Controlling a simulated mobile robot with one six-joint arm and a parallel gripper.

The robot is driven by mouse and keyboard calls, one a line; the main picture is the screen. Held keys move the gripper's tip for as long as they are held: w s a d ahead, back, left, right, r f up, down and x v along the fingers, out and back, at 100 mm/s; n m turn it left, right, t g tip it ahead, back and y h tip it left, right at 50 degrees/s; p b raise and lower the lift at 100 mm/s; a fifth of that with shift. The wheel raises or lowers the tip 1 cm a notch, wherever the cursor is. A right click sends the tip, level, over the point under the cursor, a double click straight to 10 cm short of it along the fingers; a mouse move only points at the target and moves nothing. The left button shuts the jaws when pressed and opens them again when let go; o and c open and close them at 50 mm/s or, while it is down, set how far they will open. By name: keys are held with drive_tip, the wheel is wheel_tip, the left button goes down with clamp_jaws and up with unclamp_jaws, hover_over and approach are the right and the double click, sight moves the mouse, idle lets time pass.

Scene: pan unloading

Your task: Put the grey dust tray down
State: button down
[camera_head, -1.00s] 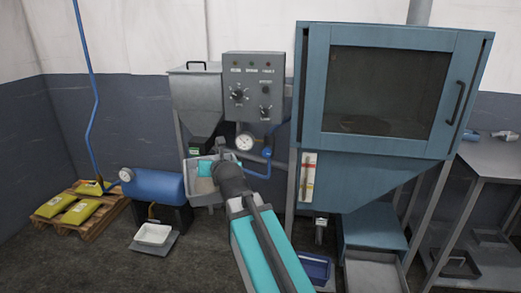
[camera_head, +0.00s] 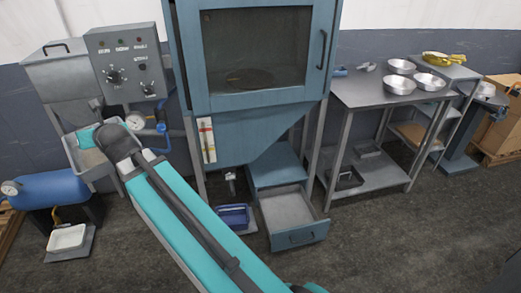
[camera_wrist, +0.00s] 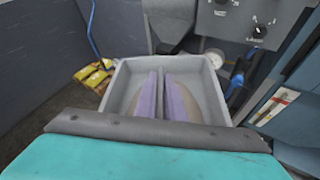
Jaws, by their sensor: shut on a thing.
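The grey dust tray (camera_head: 98,172) is a light grey open box at the left of the head view, in front of the hopper. It also fills the middle of the wrist view (camera_wrist: 122,88), with some brownish matter on its floor. My gripper (camera_wrist: 164,85) reaches over the near side of the tray, its two purple-tinted fingers close together, and is shut on the tray. The near wall and the grip itself are hidden behind my wrist. Whether anything supports the tray from below cannot be seen.
The hopper (camera_head: 60,80) and control box (camera_head: 128,62) stand close behind the tray. The blue cabinet (camera_head: 185,90) has an open drawer (camera_head: 297,238) below. A blue tank (camera_head: 45,190) and white tray (camera_head: 67,238) are lower left. A steel table (camera_head: 350,95) with bowls stands right. Front floor is clear.

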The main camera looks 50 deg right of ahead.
drive_tip(key=shift+r+p, duration=2.65)
drive_tip(key=shift+r, duration=0.55)
drive_tip(key=shift+d, duration=0.15)
